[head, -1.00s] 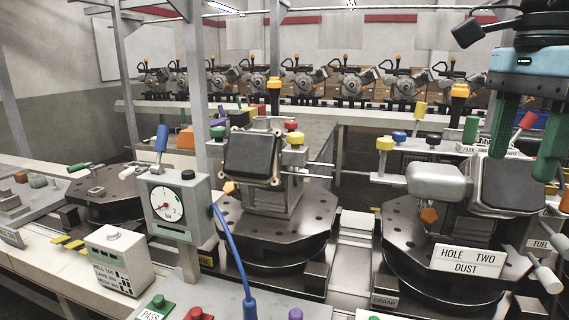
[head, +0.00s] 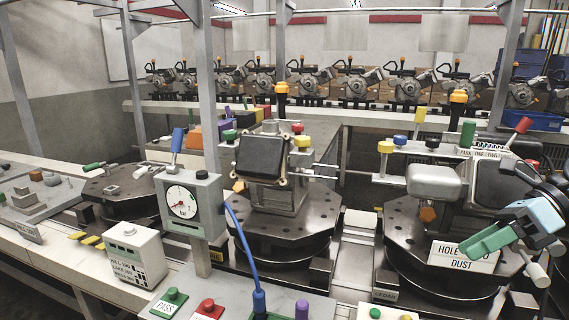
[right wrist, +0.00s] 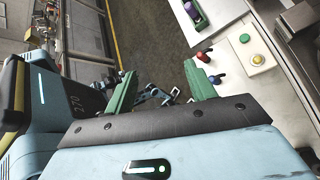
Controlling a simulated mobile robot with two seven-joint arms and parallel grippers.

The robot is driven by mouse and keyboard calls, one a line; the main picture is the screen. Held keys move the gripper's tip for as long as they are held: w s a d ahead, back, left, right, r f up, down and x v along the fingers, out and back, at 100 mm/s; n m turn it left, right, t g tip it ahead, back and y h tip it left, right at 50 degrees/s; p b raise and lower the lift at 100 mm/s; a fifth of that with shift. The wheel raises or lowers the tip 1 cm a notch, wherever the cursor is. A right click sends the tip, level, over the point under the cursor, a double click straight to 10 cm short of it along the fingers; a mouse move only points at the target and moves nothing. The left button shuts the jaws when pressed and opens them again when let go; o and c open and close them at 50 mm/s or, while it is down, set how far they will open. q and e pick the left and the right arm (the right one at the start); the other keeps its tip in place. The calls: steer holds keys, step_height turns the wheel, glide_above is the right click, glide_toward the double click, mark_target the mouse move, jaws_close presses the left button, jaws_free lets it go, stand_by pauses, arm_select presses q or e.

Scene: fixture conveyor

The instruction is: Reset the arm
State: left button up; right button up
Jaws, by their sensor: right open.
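My right gripper (head: 468,248) is at the right of the head view, with green fingers pointing left, in front of the right-hand fixture (head: 405,237) and its "HOLE TWO DUST" sign (head: 452,262), which it partly covers. In the right wrist view the two green fingers of the right gripper (right wrist: 160,75) stand wide apart with nothing between them. My left gripper cannot be made out in either view.
A gauge box (head: 190,206) on a post stands left of the middle fixture (head: 280,240). A white labelled box (head: 133,254) and green (head: 172,297) and red (head: 207,308) buttons are in front. An aisle floor (right wrist: 150,35) shows in the wrist view.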

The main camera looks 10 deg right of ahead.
steer(key=s+f+m+t+h+p, duration=0.1)
steer(key=s+f+m+t, duration=0.25)
steer(key=f+m, duration=0.6)
steer(key=s+f+m+t+h+p, duration=0.15)
steer(key=f+m+t, duration=0.25)
steer(key=f+m, duration=0.5)
steer(key=s+f+m+t+h, duration=0.1)
steer(key=s+f+m+t, duration=0.25)
steer(key=f+m, duration=0.5)
arm_select(q)
steer(key=w+r+t+p, duration=0.1)
steer(key=w+r+p, duration=0.1)
steer(key=r, duration=0.3)
steer(key=shift+w+a+r, duration=0.3)
steer(key=shift+w+r, duration=0.1)
steer(key=shift+w, duration=0.4)
arm_select(e)
steer(key=s+a+f+m+g+h, duration=0.4)
steer(key=s+a+f+m+g, duration=0.1)
steer(key=s+a+f+m, duration=0.9)
steer(key=s+a+f, duration=0.2)
steer(key=s+a, duration=0.1)
steer(key=a, duration=0.1)
steer(key=shift+s+a+f+m+h, duration=0.2)
steer(key=shift+s+f+m+h, duration=0.1)
steer(key=shift+f+h, duration=0.1)
